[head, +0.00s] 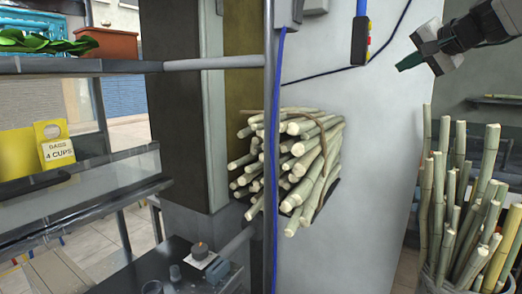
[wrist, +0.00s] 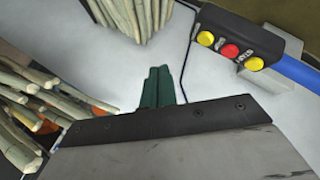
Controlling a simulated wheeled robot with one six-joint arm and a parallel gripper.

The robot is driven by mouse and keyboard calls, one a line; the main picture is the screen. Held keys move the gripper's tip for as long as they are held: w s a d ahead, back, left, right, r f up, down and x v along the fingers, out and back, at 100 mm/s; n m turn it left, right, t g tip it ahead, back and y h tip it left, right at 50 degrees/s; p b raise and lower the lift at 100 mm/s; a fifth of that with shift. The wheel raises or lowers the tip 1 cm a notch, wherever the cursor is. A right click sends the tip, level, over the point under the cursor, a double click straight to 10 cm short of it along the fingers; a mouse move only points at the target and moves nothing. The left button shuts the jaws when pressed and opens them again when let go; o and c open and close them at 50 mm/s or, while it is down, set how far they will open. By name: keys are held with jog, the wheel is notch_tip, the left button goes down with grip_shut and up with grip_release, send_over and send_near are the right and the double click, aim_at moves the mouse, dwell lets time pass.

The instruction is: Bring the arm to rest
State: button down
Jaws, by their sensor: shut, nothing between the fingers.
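My gripper (head: 408,62) shows at the upper right of the head view, at the end of my grey arm. It is up in the air, in front of the pale wall and above the standing canes at the right. In the wrist view its dark green fingers (wrist: 158,88) are together with nothing between them. My gripper holds nothing and appears clear of everything around it.
A bundle of sugarcane (head: 300,165) lies on the wall rack, and standing canes (head: 465,200) fill a container at the right. A control box with yellow and red buttons (wrist: 230,48) hangs on a cable. A blue cable (head: 270,180) runs down a post. A shelf (head: 130,65) is at the left.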

jog(key=s+a+f+n+g, duration=0.2)
jog(key=s+a+f+g, duration=0.15)
jog(key=s+f, duration=0.5)
jog(key=s+a+f+n+g, duration=0.1)
jog(key=s+a+f+g, duration=0.4)
jog(key=f, duration=0.6)
jog(key=s+a+f+n+g+h, duration=0.1)
jog(key=s+a+f+n, duration=0.1)
jog(key=s+f, duration=0.5)
jog(key=s+a+f+n+g+h, duration=0.2)
jog(key=s+f, duration=0.6)
jog(key=s, duration=0.8)
jog(key=shift+a+n, duration=0.2)
jog(key=shift+n, duration=0.6)
